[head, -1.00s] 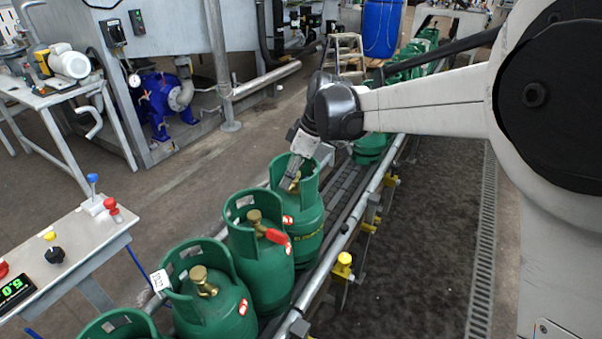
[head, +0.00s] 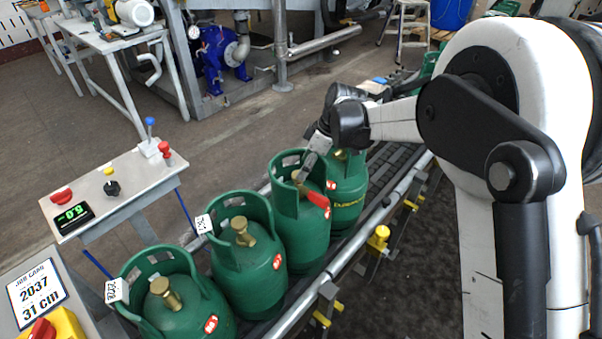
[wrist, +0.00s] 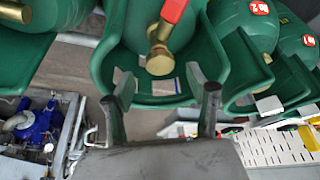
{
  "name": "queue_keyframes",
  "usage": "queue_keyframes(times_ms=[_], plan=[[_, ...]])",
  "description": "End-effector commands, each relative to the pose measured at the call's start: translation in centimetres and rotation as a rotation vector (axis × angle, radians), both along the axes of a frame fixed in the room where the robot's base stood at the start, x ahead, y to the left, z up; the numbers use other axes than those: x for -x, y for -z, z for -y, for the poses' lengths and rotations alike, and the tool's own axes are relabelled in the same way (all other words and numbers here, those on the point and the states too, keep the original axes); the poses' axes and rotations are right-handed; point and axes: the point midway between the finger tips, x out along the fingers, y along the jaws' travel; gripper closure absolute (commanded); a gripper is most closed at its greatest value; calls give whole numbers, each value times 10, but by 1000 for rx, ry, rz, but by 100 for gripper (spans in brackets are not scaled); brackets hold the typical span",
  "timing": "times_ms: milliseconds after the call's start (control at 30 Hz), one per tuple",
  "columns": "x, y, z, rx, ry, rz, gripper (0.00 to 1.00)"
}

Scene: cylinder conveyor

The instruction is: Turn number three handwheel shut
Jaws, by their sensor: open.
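A row of green gas cylinders with collars and brass valves stands on the conveyor. One cylinder (head: 300,235) has a red lever (head: 318,199) on its brass valve (head: 298,177); in the wrist view the lever (wrist: 173,11) and valve (wrist: 159,58) show inside its collar (wrist: 105,60). I cannot make out a round handwheel. My gripper (head: 304,174) is at this cylinder's collar top. In the wrist view my gripper (wrist: 163,92) is open, its fingers apart and overlapping the collar, with nothing between them that I can see gripped. Whether they touch the collar is unclear.
Other cylinders stand close by: one behind (head: 347,190), and two nearer, (head: 245,270) and (head: 180,312). A rail (head: 395,200) with yellow clamps runs along the conveyor. A control table (head: 130,185) with knobs and a green display stands left. A job card (head: 38,292) shows 2037.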

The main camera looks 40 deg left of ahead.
Motion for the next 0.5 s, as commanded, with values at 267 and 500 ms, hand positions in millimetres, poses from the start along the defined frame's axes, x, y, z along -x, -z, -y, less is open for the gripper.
queue_keyframes(times_ms=[267,500], plan=[[5,29,-11,0,0,0,47],[6,34,-13,0,1,0,47]])
